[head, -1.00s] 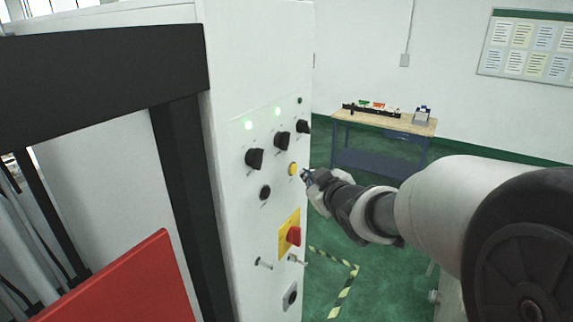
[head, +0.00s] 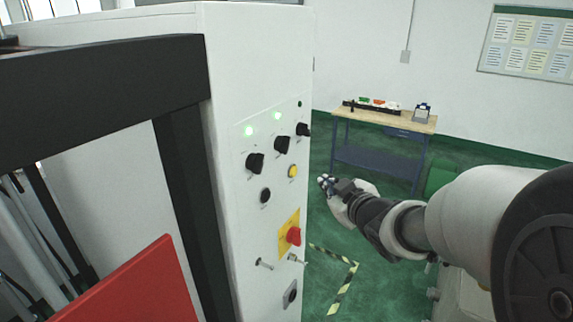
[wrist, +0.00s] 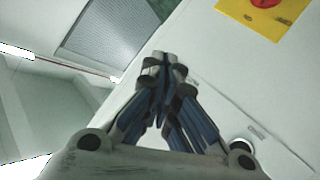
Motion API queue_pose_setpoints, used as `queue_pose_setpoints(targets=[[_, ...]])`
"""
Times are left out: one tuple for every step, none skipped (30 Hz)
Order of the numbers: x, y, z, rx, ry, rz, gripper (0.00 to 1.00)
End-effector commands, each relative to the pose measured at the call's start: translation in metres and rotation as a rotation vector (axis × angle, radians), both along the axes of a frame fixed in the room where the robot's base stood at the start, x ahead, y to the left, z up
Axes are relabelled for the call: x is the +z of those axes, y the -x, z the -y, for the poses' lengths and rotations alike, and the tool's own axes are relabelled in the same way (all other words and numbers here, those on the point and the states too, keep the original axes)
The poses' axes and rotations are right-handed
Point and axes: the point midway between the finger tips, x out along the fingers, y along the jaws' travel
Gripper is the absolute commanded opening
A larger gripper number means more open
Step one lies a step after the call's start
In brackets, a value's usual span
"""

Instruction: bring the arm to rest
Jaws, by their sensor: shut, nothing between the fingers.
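My gripper (head: 325,182) is in the head view, to the right of the white cabinet's control panel (head: 270,215) and apart from it. In the wrist view my gripper (wrist: 163,62) shows its fingers together at the tips, with nothing between them. The panel carries black knobs (head: 255,163), a yellow button (head: 292,171), a black button (head: 265,195) and a red switch on a yellow plate (head: 293,236). Two green lamps (head: 249,130) are lit at the top. The red switch (wrist: 264,3) also shows at the top of the wrist view.
A workbench (head: 385,124) with small items stands by the back wall. A black frame (head: 180,190) and a red panel (head: 135,290) stand at the left. Striped floor tape (head: 343,290) lies below my gripper. Green floor is open between cabinet and bench.

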Motion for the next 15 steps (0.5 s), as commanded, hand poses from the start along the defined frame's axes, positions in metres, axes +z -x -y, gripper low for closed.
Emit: queue_pose_setpoints(targets=[[0.000,0.000,0.000,0.000,0.000,0.000,0.00],[0.000,0.000,0.000,0.000,0.000,0.000,0.00],[0.000,0.000,0.000,0.000,0.000,0.000,0.00],[0.000,0.000,0.000,0.000,0.000,0.000,0.00],[0.000,0.000,0.000,-0.001,0.000,0.001,0.00],[-0.001,0.001,0.000,-0.004,0.000,-0.001,0.00],[-0.003,0.002,0.001,-0.010,0.001,-0.004,0.00],[-0.005,0.003,0.002,-0.019,0.001,-0.010,0.00],[-0.010,0.007,0.005,-0.035,0.003,-0.020,0.00],[-0.016,0.011,0.007,-0.053,0.004,-0.031,0.00],[-0.022,0.016,0.010,-0.075,0.003,-0.045,0.00],[-0.033,0.025,0.015,-0.109,0.003,-0.070,0.00],[-0.041,0.032,0.018,-0.137,0.002,-0.090,0.00],[-0.051,0.041,0.022,-0.168,-0.002,-0.114,0.00],[-0.065,0.055,0.026,-0.209,-0.010,-0.150,0.00]])
